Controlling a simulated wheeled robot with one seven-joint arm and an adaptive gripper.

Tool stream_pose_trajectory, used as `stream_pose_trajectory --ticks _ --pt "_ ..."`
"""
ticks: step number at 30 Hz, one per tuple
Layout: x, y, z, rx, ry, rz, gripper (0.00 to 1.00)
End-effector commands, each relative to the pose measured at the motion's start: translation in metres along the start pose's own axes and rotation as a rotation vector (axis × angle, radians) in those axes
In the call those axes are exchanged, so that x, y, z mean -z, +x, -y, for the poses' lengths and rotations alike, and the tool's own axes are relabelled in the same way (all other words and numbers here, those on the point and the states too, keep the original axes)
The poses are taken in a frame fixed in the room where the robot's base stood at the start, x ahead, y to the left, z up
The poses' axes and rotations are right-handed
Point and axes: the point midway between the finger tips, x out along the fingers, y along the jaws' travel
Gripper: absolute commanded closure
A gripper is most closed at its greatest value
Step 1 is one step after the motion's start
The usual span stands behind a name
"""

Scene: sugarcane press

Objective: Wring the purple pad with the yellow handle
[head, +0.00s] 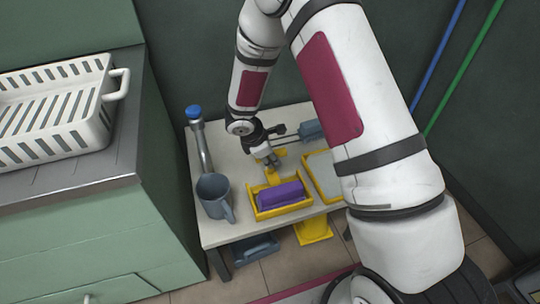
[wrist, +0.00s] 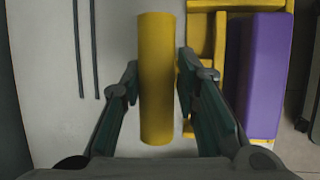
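The purple pad (head: 281,194) lies in a yellow tray (head: 262,215) on the small table. In the wrist view the pad (wrist: 259,75) is a purple block at the right. The yellow handle (head: 273,177) is beside the tray's back side. In the wrist view the handle (wrist: 156,80) is a yellow bar between my two fingers. My gripper (head: 270,160) is over the handle, pointing down. It also shows in the wrist view (wrist: 157,75), with its fingers apart, one on each side of the handle and close to it. I cannot make out firm contact.
A grey-blue mug (head: 213,195) and a blue-capped metal tube (head: 200,140) stand on the table's left. A pale yellow-edged board (head: 323,172) lies right of the tray. A white basket (head: 55,112) sits on the green cabinet. A yellow container (head: 313,231) is below the table's front.

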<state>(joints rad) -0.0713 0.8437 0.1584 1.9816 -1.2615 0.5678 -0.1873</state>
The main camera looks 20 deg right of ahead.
Motion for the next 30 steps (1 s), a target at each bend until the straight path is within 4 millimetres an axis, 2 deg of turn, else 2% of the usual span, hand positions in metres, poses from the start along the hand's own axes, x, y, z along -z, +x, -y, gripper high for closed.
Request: stream_pose_trajectory --ticks 1,2,11,14,17,24,30 --pt "0.0 0.0 0.002 0.003 -0.001 0.0 0.59" --pt "0.0 0.0 0.002 0.003 -0.001 0.0 0.55" --pt "0.0 -0.001 0.001 0.002 -0.002 0.0 0.55" --pt "0.0 -0.006 0.0 0.0 -0.002 0.0 0.55" --pt "0.0 -0.019 0.0 -0.001 -0.001 0.0 0.55" --pt "0.0 -0.068 0.0 -0.002 0.0 0.0 0.55" --pt "0.001 -0.102 0.001 -0.001 0.0 -0.001 0.55"
